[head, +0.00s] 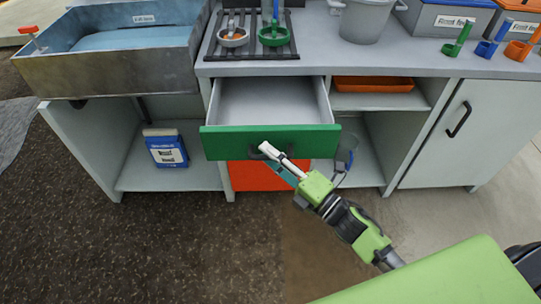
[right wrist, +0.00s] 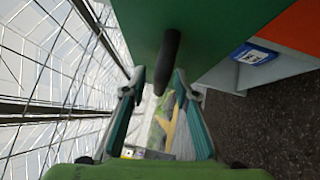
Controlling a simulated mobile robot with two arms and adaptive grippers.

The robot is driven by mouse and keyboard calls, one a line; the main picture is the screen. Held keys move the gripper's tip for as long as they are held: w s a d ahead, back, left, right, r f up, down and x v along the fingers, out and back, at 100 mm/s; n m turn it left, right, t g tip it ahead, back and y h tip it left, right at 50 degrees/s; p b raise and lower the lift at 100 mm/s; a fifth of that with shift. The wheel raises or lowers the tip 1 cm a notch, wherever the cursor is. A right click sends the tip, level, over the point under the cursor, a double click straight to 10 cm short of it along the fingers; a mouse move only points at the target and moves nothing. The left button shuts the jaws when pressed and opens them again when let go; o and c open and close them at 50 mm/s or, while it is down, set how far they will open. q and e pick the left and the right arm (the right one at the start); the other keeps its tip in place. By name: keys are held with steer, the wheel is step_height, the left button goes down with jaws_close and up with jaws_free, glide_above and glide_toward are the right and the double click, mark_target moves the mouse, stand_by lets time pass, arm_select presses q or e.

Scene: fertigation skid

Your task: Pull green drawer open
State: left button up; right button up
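The green drawer (head: 228,143) is pulled out from under the counter, and its grey inside looks empty. Its dark handle (head: 257,152) is on the green front. My right gripper (head: 276,158) is at the handle, in front of the drawer. In the right wrist view the handle (right wrist: 170,55) reaches down between the two fingertips of my right gripper (right wrist: 159,84). The fingers are apart, with a visible gap beside the handle. My left gripper is not in view.
An orange-red panel (head: 255,176) is below the drawer. A blue and white package (head: 166,148) stands on the lower left shelf. An orange tray (head: 373,84) lies on the right shelf. A closed cabinet door (head: 440,140) is at right. Bowls and a pot (head: 364,20) stand on the counter.

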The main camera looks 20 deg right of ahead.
steer(key=v, duration=1.2)
stand_by(0.3)
